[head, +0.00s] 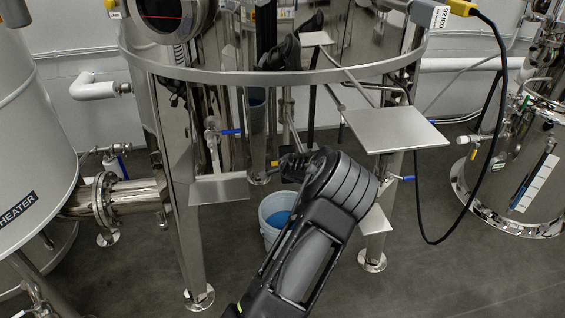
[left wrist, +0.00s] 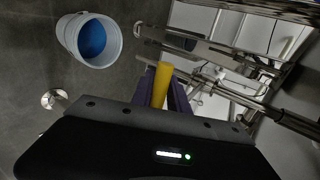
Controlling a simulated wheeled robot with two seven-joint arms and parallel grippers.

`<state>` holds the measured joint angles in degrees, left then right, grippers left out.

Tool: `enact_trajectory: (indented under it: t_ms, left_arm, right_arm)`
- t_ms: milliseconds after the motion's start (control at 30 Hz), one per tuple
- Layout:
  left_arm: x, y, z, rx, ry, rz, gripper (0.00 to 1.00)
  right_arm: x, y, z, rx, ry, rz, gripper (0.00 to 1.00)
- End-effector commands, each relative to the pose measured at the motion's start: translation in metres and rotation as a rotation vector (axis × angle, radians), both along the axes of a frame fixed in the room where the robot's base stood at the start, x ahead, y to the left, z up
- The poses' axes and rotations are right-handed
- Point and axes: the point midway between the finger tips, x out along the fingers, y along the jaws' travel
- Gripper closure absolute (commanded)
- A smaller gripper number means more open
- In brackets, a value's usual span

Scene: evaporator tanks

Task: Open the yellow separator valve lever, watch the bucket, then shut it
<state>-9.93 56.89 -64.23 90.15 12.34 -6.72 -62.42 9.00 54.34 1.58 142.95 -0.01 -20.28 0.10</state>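A pale bucket (head: 265,222) with blue liquid inside stands on the floor under the central steel tank, partly hidden by my arm. It also shows whole in the left wrist view (left wrist: 68,42), upper left. The yellow lever (left wrist: 160,86) sits between the purple fingers of my left gripper (left wrist: 162,90), which appear closed against both its sides. In the head view my left gripper (head: 290,167) is small and dark below the tank ring, and the yellow lever there is hidden or too small to make out. My right gripper is in neither view.
Steel tank legs (head: 190,240) stand around the bucket. Flat steel plates (head: 395,130) jut out near my arm. Blue-handled valves (head: 230,132) flank the work spot. A black cable (head: 418,200) hangs at right. The front right floor is clear.

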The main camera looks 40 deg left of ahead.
Motion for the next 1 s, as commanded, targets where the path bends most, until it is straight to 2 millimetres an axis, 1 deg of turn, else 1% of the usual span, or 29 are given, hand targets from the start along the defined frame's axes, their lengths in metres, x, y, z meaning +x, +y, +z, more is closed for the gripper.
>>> enact_trajectory:
  t_ms: [33, 200, 533, 667, 1000]
  left_arm:
    - [0.000, 0.000, 0.000, 0.000, -0.001, 0.001, 0.76]
    - [0.000, -0.001, -0.001, -0.002, 0.000, 0.001, 0.63]
    - [-0.002, -0.004, 0.000, -0.003, 0.001, 0.001, 0.63]
    - [-0.007, -0.013, 0.007, -0.003, 0.001, -0.001, 0.63]
    - [-0.031, -0.048, 0.036, -0.003, 0.000, -0.001, 0.63]
  right_arm:
    - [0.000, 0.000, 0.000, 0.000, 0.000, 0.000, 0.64]
    - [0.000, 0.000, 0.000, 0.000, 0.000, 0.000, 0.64]
    - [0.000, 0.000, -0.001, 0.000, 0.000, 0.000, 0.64]
    - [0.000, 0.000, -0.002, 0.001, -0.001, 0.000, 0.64]
    - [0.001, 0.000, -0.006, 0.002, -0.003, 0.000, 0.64]
